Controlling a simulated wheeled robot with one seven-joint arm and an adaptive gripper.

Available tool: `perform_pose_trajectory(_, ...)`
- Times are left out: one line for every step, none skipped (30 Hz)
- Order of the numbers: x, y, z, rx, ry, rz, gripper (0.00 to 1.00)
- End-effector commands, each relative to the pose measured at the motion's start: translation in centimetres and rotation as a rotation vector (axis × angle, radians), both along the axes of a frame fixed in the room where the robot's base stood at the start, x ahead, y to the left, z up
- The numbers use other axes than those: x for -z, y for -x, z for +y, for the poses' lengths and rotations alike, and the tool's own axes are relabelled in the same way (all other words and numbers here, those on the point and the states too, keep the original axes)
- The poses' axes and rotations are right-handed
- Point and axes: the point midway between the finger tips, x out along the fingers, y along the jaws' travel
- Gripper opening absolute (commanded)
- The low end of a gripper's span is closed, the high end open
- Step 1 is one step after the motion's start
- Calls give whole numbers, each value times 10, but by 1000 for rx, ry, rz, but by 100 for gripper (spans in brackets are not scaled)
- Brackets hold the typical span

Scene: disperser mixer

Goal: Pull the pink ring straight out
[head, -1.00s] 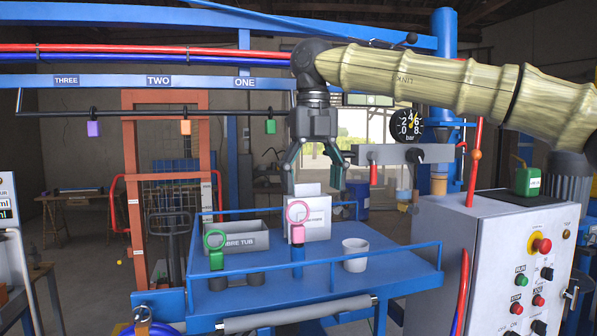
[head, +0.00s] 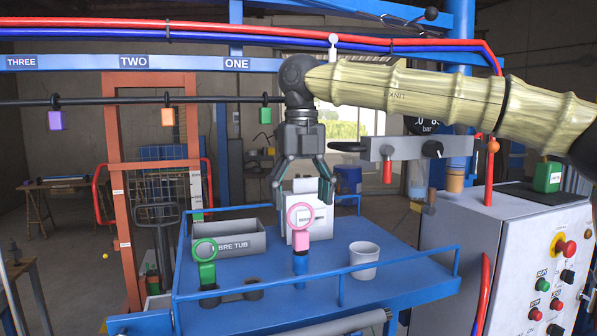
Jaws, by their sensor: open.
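The pink ring (head: 300,217) stands upright on a pink block above a blue post on the blue table (head: 325,284). My gripper (head: 301,198) points down with its two fingers spread. In the picture its fingertips are just above the ring and to either side of it. It holds nothing. I cannot tell from this view how far the gripper is in front of or behind the ring. A green ring (head: 205,249) on a green block stands to the left in a dark round holder.
A grey tub (head: 228,240) marked "BRE TUB", a white box (head: 322,226) behind the ring and a white cup (head: 363,260) stand on the table. Blue rails (head: 400,260) edge it. A control cabinet (head: 520,255) stands at the right.

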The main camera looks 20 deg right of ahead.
Motion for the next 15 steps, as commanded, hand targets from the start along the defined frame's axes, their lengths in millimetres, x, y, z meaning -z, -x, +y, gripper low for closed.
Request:
perform_pose_trajectory(5, 1, 0, -1, -1, 2, 79)
perform_pose_trajectory(9, 1, 0, -1, 0, 3, 79)
perform_pose_trajectory(15, 1, 0, -1, 0, 3, 79)
perform_pose_trajectory(20, 1, 1, -2, 0, 2, 79)
perform_pose_trajectory(24, 0, 1, -2, 0, 2, 79)
perform_pose_trajectory(29, 1, 1, -2, 0, 2, 79)
perform_pose_trajectory(33, 1, 1, -3, -1, 2, 79)
perform_pose_trajectory(36, 1, 1, -2, -1, 1, 79)
perform_pose_trajectory(41, 0, 1, -2, -1, 1, 79)
perform_pose_trajectory(44, 0, 2, -2, 0, 2, 79)
perform_pose_trajectory(47, 0, 2, -3, 1, 1, 79)
perform_pose_trajectory(50, 0, 2, -4, 1, 1, 79)
perform_pose_trajectory(52, 0, 2, -4, 0, 1, 79)
perform_pose_trajectory(53, 0, 2, -4, 0, 0, 79)
perform_pose_trajectory(55, 0, 3, -4, -1, 0, 79)
